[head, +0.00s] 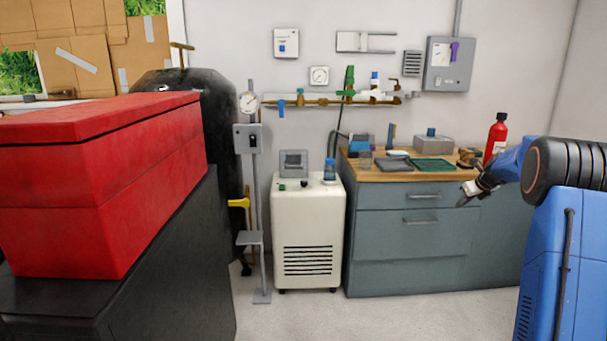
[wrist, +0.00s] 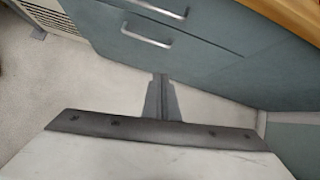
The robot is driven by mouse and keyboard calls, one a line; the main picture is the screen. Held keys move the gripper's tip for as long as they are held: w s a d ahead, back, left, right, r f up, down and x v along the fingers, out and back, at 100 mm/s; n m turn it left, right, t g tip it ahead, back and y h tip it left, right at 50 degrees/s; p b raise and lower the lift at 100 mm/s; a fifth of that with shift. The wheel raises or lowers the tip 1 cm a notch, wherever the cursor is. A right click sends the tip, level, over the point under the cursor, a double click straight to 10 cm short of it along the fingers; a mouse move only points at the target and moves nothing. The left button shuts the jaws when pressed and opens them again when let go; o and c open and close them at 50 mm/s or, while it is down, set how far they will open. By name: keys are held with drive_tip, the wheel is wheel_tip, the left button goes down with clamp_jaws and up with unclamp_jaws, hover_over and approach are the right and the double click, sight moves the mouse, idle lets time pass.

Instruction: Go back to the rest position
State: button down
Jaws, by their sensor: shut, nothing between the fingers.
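My gripper (head: 467,194) hangs in front of the grey-blue cabinet in the head view, at the end of my arm on the right side. In the wrist view my gripper (wrist: 161,76) has its two dark fingers together, with nothing between them. It points toward the floor just in front of the cabinet's base. No held object shows in either view.
A red box (head: 95,190) fills the left. Open floor (head: 400,318) lies in front.

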drive_tip(key=s+a+r+n+g, duration=0.1)
drive_tip(key=s+a+r+n, duration=0.35)
drive_tip(key=s+a, duration=0.4)
drive_tip(key=s+a+r+n, duration=0.4)
drive_tip(key=s+a+n, duration=0.2)
drive_tip(key=s+a, duration=0.3)
drive_tip(key=s+a+r+n+g, duration=0.1)
drive_tip(key=s+a+r+n, duration=0.3)
drive_tip(key=s+a+n, duration=0.5)
drive_tip(key=s+a+f+n, duration=0.1)
drive_tip(key=s+a+n, duration=0.15)
drive_tip(key=s, duration=0.75)
drive_tip(key=s+a+f+n, duration=0.1)
drive_tip(key=s+a+n, duration=0.15)
drive_tip(key=s, duration=0.65)
drive_tip(key=s+a+f+n, duration=0.1)
drive_tip(key=s+f+n, duration=0.3)
drive_tip(key=s, duration=0.5)
drive_tip(key=s+a+f+n, duration=0.2)
drive_tip(key=s+f+n, duration=0.2)
drive_tip(key=s, duration=0.6)
drive_tip(key=shift+n+g+h, duration=0.3)
drive_tip(key=shift+n+g, duration=0.1)
drive_tip(key=shift+n, duration=0.05)
